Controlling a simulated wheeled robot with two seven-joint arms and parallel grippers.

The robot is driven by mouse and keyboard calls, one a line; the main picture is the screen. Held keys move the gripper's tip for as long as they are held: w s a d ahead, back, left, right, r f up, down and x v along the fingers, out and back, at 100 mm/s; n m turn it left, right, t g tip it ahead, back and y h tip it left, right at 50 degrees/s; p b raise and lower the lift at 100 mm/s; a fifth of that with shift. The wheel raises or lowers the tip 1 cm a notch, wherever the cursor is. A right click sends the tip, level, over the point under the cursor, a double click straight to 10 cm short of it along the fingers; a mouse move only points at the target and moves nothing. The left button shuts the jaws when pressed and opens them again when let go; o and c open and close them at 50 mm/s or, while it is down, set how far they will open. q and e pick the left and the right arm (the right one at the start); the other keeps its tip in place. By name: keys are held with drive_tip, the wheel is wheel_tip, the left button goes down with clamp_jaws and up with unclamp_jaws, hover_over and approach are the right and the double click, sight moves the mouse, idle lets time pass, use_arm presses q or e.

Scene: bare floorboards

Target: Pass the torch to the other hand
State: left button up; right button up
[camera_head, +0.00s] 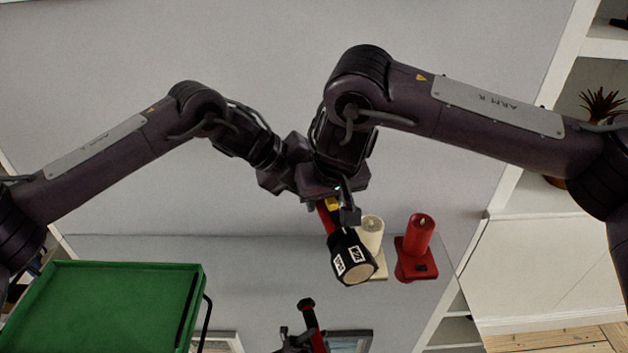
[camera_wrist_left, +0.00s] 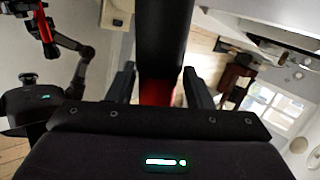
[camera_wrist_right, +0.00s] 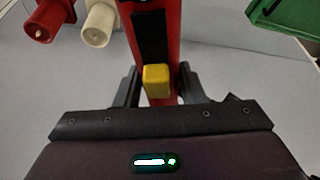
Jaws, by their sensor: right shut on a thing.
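The torch has a red body and a black head (camera_head: 350,258) with white labels; it hangs tilted below my two wrists in the head view. My right gripper (camera_wrist_right: 158,88) is shut on its red body, beside the yellow switch (camera_wrist_right: 157,80). My left gripper (camera_wrist_left: 160,88) has its fingers on both sides of the torch's red and black part (camera_wrist_left: 160,50), with slim gaps showing, so it looks open around it. In the head view the two grippers are close together, and my wrists hide the torch's far end.
A green tray-like box (camera_head: 110,300) is at the lower left. A red and black object (camera_head: 309,318) is cut off at the bottom edge. White shelves are at right.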

use_arm(q)
drive_tip(key=c, duration=0.7)
drive_tip(key=shift+r, duration=0.1)
drive_tip(key=shift+c, duration=0.5)
use_arm(e)
drive_tip(key=o, duration=1.2)
